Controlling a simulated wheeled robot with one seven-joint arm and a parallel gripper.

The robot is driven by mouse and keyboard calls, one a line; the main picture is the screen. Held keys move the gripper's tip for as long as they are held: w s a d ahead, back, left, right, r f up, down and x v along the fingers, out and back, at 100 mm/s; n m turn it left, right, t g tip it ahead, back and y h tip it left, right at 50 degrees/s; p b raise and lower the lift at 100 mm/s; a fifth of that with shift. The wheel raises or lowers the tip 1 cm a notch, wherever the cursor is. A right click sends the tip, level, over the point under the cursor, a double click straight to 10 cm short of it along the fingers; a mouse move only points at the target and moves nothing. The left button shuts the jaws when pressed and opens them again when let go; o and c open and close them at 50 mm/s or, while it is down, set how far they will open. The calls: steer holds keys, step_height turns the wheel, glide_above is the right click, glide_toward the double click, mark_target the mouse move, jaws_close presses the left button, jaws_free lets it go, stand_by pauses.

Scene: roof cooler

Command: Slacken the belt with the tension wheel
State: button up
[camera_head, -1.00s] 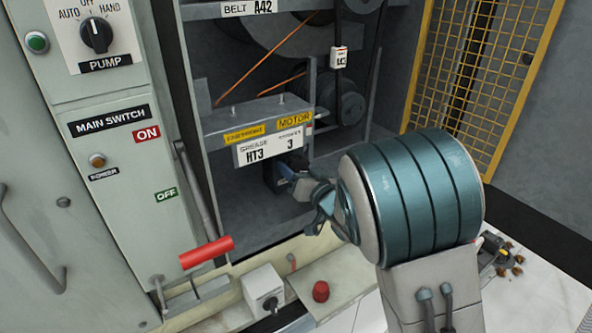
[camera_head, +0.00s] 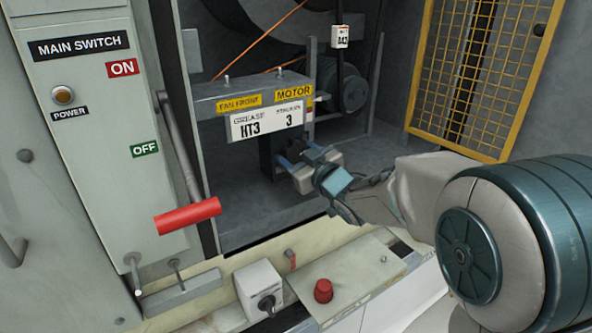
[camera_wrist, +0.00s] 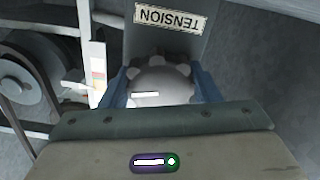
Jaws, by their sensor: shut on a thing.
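The tension wheel (camera_wrist: 162,78) is a grey lobed knob with a white mark, under an upside-down TENSION label (camera_wrist: 170,17) in the wrist view. My gripper (camera_head: 300,163) is shut on it, with one blue finger on each side. In the head view the gripper mostly hides the wheel, against a dark block below the HT3 grease sign. The black belt (camera_head: 346,62) runs down past a small white tag to a pulley (camera_head: 354,89) at the back. In the wrist view a pulley and dark belt (camera_wrist: 18,105) show at left. The belt's slack cannot be judged.
A switch panel with a red-handled lever (camera_head: 188,216) stands at left, its grip near the OFF label. A sill with a red button (camera_head: 323,290) and a small switch box (camera_head: 261,288) crosses the front. A yellow mesh guard (camera_head: 472,75) stands open at right.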

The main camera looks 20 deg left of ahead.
steer(key=n+b, duration=0.3)
steer(key=b, duration=0.1)
steer(key=shift+f+n, duration=0.2)
steer(key=shift+n, duration=0.2)
steer(key=n+b, duration=0.3)
steer(key=b, duration=0.1)
steer(key=shift+w+n, duration=0.1)
steer(key=shift+n, duration=0.2)
steer(key=n+b, duration=0.4)
steer(key=n, duration=0.1)
steer(key=shift+r, duration=0.3)
steer(key=shift+n, duration=0.4)
steer(key=o, duration=1)
steer(key=shift+d, duration=0.15)
